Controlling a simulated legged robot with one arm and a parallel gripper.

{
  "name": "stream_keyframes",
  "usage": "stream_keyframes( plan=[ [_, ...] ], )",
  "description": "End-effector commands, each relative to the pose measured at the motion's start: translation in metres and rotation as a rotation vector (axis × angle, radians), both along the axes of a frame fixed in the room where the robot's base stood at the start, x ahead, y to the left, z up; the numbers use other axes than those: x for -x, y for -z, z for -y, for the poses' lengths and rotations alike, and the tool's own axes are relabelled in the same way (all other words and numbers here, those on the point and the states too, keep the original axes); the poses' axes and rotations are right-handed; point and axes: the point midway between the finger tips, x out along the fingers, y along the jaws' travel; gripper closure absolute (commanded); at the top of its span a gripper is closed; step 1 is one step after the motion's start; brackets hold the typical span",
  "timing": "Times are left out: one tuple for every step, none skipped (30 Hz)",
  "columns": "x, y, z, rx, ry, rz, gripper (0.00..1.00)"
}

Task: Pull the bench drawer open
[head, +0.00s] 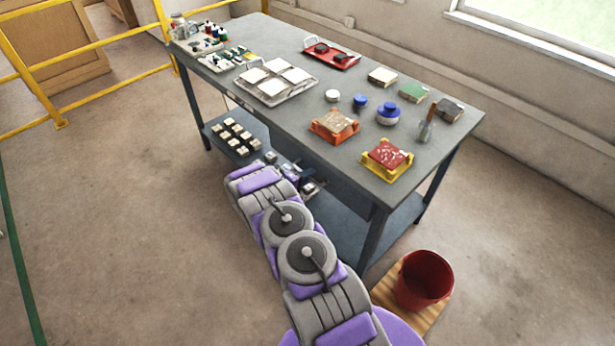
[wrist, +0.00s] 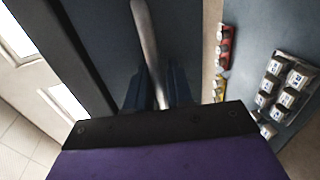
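The grey workbench (head: 292,112) stands ahead of me, and my arm reaches to its front side below the top. In the wrist view a dark blue-grey panel (wrist: 95,25), seemingly the drawer front, fills the upper middle. A pale bar handle (wrist: 146,40) runs down the picture in front of it. My gripper (wrist: 157,85) has a dark finger on each side of the bar; I cannot tell whether they press on it. In the head view my gripper (head: 303,177) is small and partly hidden by my arm.
A red bucket (head: 424,281) stands on a wooden board (head: 384,297) by the bench's near right leg. Yellow rails (head: 88,64) stand at the far left. The floor left of my arm is clear.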

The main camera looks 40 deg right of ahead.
Motion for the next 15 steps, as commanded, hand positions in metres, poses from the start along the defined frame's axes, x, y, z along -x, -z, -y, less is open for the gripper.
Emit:
stream_keyframes(
  plan=[
    [-0.0001, 0.0001, -0.0001, 0.000, 0.000, 0.000, 0.83],
    [-0.0001, 0.0001, -0.0002, 0.000, 0.000, 0.000, 0.86],
    [-0.0001, 0.0002, -0.0002, 0.000, 0.000, 0.000, 0.90],
    [-0.0001, 0.0004, -0.0003, -0.001, 0.000, 0.000, 0.93],
    [-0.0002, 0.0004, -0.0003, -0.001, 0.000, 0.000, 0.96],
    [-0.0001, 0.0006, -0.0003, -0.001, 0.000, -0.001, 1.00],
    [-0.0002, 0.0006, -0.0004, -0.001, 0.000, 0.000, 1.00],
    [-0.0002, 0.0008, -0.0005, -0.001, 0.000, -0.001, 1.00],
    [-0.0003, 0.0008, -0.0005, -0.001, 0.000, -0.001, 1.00],
    [-0.0002, 0.0010, -0.0005, -0.001, 0.000, -0.001, 1.00],
    [-0.0002, 0.0011, -0.0006, -0.001, 0.000, -0.001, 1.00],
    [-0.0002, 0.0012, -0.0006, -0.002, 0.000, -0.001, 1.00],
    [-0.0002, 0.0013, -0.0006, -0.002, 0.000, -0.001, 1.00],
    [-0.0002, 0.0014, -0.0006, -0.002, 0.000, -0.001, 1.00],
    [-0.0002, 0.0015, -0.0006, -0.002, 0.000, -0.002, 1.00]
  ],
)
